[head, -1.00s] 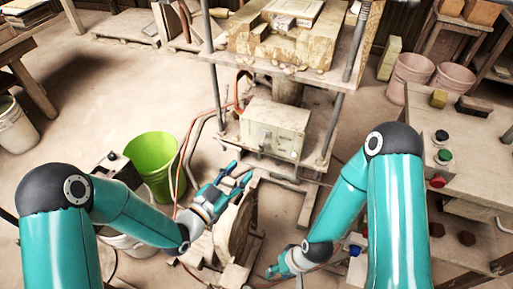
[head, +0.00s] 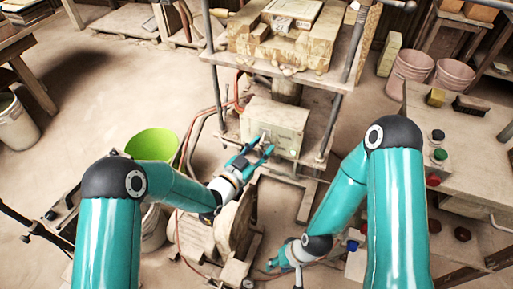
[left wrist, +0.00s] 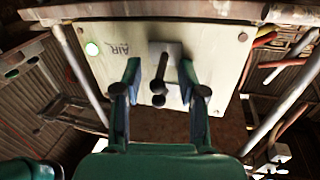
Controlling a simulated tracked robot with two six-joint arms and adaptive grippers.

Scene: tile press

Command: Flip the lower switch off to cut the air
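The pale control box (head: 288,117) stands below the press table in the head view. A dark switch lever (left wrist: 158,85) with a rounded end stands out from a small light plate on the panel. My left gripper (head: 266,144) is open in front of the box. In the left wrist view its fingers (left wrist: 160,70) lie on either side of the lever, with no clear contact. My right gripper (head: 274,264) is low, away from the box; its opening is unclear.
A green bucket (head: 153,143) stands left of the press, partly behind my left arm. Red and grey hoses run along the box's left side. Press posts (head: 333,110) flank the box. A bench (head: 468,140) with coloured buttons is at the right.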

